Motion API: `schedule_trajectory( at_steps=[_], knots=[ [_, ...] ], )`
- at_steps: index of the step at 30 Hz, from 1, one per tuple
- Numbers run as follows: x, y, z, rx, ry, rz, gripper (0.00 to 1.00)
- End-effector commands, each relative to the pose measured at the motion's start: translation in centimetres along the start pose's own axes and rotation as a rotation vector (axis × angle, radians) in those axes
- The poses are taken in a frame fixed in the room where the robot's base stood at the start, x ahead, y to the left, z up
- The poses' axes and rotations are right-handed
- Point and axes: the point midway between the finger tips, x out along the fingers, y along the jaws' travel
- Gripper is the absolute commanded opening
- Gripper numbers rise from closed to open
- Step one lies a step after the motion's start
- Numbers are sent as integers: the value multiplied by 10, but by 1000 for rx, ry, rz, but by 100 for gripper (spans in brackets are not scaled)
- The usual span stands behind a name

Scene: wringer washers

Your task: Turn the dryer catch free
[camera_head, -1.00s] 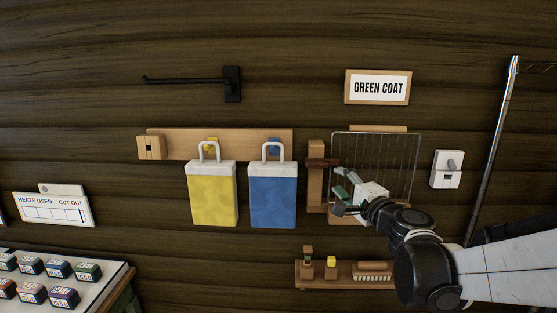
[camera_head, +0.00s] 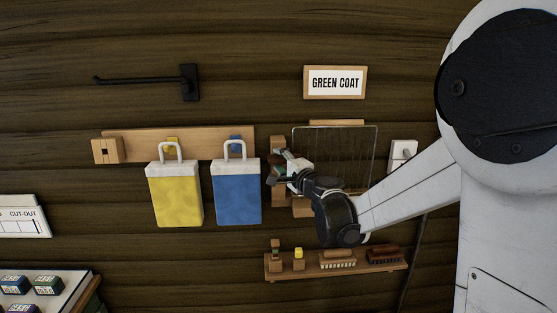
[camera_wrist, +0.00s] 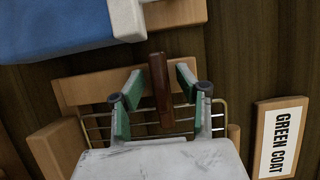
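The dryer catch (camera_wrist: 160,88) is a dark reddish-brown wooden bar, seen in the middle of the wrist view. It lies across a pale wooden block (camera_wrist: 85,87) beside the dryer's wire rack (camera_wrist: 97,125). My gripper (camera_wrist: 160,78) is open, with its green-padded fingers on either side of the catch and visible gaps to both. In the head view my gripper (camera_head: 284,172) is at the rack's left edge, by the wooden post (camera_head: 278,143), and largely hides the catch. The wire rack (camera_head: 345,150) hangs on the wall there.
A blue bag (camera_head: 237,195) and a yellow bag (camera_head: 175,197) hang close to the left. A shelf (camera_head: 290,270) with brushes sits below. A GREEN COAT sign (camera_head: 335,83) is above, and a switch (camera_head: 403,152) is right of the rack.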

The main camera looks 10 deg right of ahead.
Motion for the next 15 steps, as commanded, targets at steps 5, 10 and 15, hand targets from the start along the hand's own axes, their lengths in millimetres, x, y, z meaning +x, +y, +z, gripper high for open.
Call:
schedule_trajectory(
  at_steps=[5,10,15],
  knots=[
    [3,0,0,0,0,0,33],
    [3,0,0,0,0,0,33],
    [3,0,0,0,0,0,11]
  ],
)
